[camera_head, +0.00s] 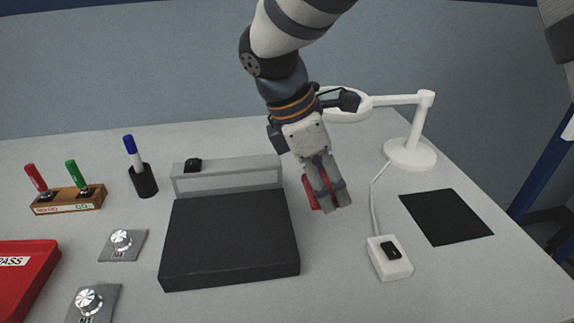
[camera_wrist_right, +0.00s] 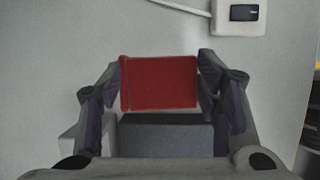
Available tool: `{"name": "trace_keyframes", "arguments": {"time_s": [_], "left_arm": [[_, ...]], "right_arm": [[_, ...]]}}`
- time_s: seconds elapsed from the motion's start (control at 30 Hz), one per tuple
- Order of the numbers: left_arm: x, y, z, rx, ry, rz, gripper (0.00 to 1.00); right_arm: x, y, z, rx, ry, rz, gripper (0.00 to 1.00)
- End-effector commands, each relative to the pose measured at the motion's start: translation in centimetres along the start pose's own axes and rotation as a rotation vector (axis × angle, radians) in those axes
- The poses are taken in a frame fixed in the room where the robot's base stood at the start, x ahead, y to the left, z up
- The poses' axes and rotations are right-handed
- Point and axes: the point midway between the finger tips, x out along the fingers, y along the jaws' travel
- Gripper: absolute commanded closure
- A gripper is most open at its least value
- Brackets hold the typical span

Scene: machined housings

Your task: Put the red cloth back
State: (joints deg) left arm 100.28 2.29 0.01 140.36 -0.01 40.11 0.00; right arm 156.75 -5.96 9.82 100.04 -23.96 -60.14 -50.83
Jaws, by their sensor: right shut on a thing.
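My right gripper (camera_head: 327,205) is shut on the red cloth (camera_head: 310,194), above the table just right of the dark block. In the right wrist view the red cloth (camera_wrist_right: 158,82) shows as a flat red rectangle between the two fingers of the right gripper (camera_wrist_right: 160,85). In the head view the fingers hide most of the cloth. A black square mat (camera_head: 446,217) lies bare on the table to the right. My left gripper is not in view.
A dark block with a grey back ledge (camera_head: 230,240) stands left of the gripper. A white lamp (camera_head: 410,152) and a white switch box (camera_head: 389,258) with a cord stand to the right. Knob plates (camera_head: 122,245), a pen holder (camera_head: 143,181) and a red tray (camera_head: 25,280) are left.

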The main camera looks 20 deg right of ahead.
Motion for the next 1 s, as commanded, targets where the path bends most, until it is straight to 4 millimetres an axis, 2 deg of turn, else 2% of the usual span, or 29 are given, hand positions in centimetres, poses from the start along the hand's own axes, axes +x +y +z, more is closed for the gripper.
{"name": "trace_keyframes", "arguments": {"time_s": [0.2,0.3,0.73,0.77,0.83,1.0], "left_arm": [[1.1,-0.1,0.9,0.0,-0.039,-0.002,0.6],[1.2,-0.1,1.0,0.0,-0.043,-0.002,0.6],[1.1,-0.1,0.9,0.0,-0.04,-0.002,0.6],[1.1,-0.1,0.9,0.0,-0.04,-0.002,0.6],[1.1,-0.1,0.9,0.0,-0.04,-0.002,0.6],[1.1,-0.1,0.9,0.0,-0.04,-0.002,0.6]], "right_arm": [[4.1,1.8,-0.1,-0.004,-0.003,-0.014,0.69],[5.7,1.6,-0.8,-0.004,-0.003,-0.011,0.69],[6.3,1.6,-1.1,-0.001,0.0,-0.004,0.69],[6.3,1.6,-1.1,-0.001,0.0,-0.004,0.38],[6.3,1.6,-1.1,-0.001,0.0,-0.004,0.22],[6.3,1.6,-1.1,-0.001,0.0,-0.004,0.22]]}}
